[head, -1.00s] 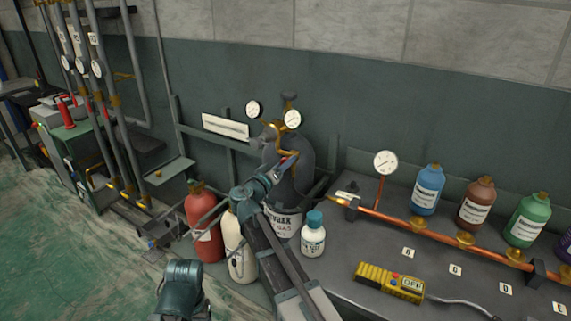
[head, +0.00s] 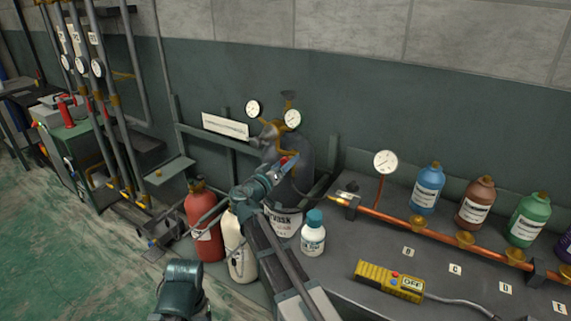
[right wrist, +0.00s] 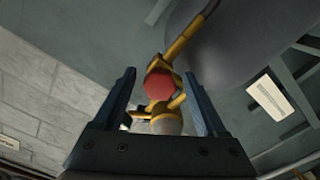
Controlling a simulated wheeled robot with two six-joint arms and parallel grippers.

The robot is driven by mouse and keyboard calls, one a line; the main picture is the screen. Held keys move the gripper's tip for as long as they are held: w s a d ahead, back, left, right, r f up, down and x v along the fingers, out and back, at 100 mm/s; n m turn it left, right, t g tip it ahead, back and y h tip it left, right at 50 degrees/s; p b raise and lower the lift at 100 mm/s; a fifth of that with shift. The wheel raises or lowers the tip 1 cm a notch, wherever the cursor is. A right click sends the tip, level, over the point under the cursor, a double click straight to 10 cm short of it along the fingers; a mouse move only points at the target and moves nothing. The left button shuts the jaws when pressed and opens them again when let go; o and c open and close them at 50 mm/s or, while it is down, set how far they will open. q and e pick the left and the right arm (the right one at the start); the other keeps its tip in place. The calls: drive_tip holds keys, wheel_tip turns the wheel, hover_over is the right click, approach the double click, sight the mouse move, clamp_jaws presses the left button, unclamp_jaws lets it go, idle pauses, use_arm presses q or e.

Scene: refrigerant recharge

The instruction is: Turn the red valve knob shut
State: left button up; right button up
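The red valve knob (right wrist: 159,83) is a faceted red cap on brass fittings. In the right wrist view it shows between the two fingers of my right gripper (right wrist: 160,100), with a gap on each side. The gripper is open and holds nothing. In the head view, my right gripper (head: 287,166) is at the front of the dark gas cylinder (head: 300,183), by its brass manifold (head: 282,143). Only a little red of the knob shows there, and the arm covers part of the cylinder.
A red cylinder (head: 204,228) and a cream cylinder (head: 236,250) stand left of my right arm. A white bottle (head: 313,236) with a teal cap stands just right of it. A copper pipe (head: 440,232) and a yellow controller (head: 385,280) are farther right on the bench.

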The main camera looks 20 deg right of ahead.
drive_tip(key=v, duration=1.3)
drive_tip(key=shift+s+a, duration=0.25)
drive_tip(key=shift+a, duration=0.05)
